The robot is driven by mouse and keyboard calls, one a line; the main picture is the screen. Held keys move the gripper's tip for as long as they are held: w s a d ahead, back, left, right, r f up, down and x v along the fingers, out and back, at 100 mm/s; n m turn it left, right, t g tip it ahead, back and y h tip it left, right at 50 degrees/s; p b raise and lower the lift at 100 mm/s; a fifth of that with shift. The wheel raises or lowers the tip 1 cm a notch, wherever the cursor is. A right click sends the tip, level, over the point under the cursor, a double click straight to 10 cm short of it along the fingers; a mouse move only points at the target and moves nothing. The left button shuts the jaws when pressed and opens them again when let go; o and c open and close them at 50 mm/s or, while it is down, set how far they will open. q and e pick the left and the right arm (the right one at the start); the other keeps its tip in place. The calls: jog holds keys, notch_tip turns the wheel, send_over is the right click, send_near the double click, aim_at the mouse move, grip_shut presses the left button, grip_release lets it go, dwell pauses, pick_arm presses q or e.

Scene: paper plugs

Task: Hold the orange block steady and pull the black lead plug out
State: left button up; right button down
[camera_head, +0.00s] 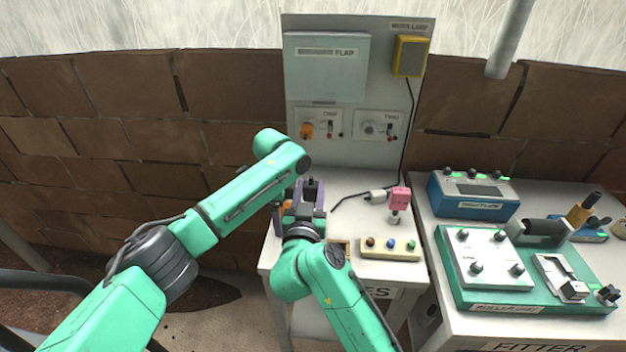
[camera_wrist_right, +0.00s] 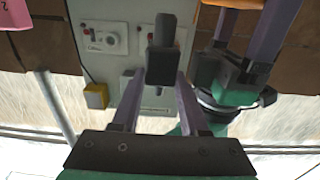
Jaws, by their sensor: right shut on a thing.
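My right gripper (camera_head: 312,190) is shut on the black lead plug (camera_head: 311,184), over the front left of the grey bench. In the right wrist view the plug (camera_wrist_right: 163,60) sits between the purple fingers of my right gripper (camera_wrist_right: 160,75). No orange shows touching the plug in that view. A small part of the orange block (camera_head: 286,207) shows just left of the right gripper. My left gripper (camera_wrist_right: 236,68) is beside the right one, with purple fingers apart. Most of the block and the left fingertips are hidden, so its hold is unclear.
A grey panel (camera_head: 358,90) stands behind the bench. A black cable runs down from a yellow lamp (camera_head: 410,55). A pink block (camera_head: 400,197) and a cream button box (camera_head: 391,247) are to the right. Another bench with instruments (camera_head: 473,193) stands further right.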

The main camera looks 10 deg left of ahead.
pick_arm(q)
jog(key=o, duration=1.4)
jog(key=shift+o, duration=0.2)
jog(key=shift+r, duration=0.1)
